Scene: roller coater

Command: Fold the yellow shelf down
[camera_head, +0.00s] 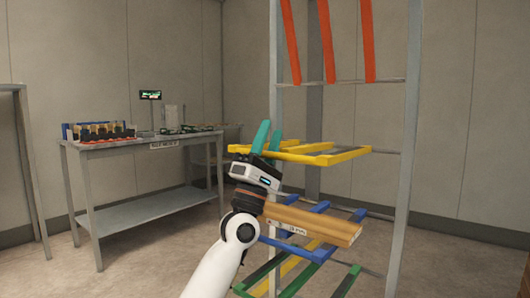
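The yellow shelf (325,158) is an open frame of bars on the grey rack. It lies roughly level, reaching out from the rack to the left. My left gripper (269,137) has two teal fingers pointing up, with a gap between them. They overlap the left part of the yellow shelf in the picture and hide some of it; I cannot tell whether they touch it. No object shows clearly between the fingers. My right gripper is not in view.
Red bars (330,40) stand steeply up above. Blue bars (302,233) and green bars (347,282) are lower down. A wood-coloured board (325,226) sits beside my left forearm. A grey table (150,207) with small parts stands at the left, with open floor before it.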

